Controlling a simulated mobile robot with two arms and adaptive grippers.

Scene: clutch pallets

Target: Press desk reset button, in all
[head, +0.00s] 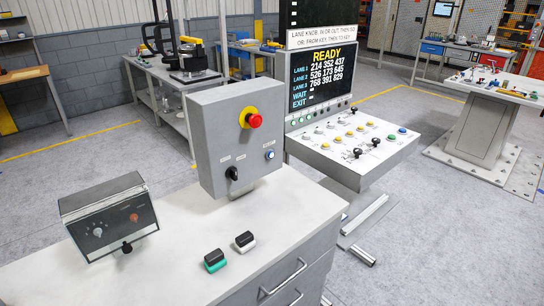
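A sloped control desk (318,150) stands right of centre, with several yellow and white buttons, black knobs, a blue button (402,131) and a green button (391,138). The labels are too small to read, so I cannot tell which is the reset button. A grey box (215,140) on the cabinet carries a red mushroom button (255,121) on a yellow collar, a black rotary knob (232,174) and a small blue-white button (269,155). The desk screen (321,79) reads READY above several number rows. Neither of my grippers is in view.
A white-topped cabinet (185,265) fills the foreground. On it are a dark-faced small box (115,212), a green-black block (215,261) and a white-black block (245,241). A work table (470,95) stands at right. Grey floor between the desk and that table is open.

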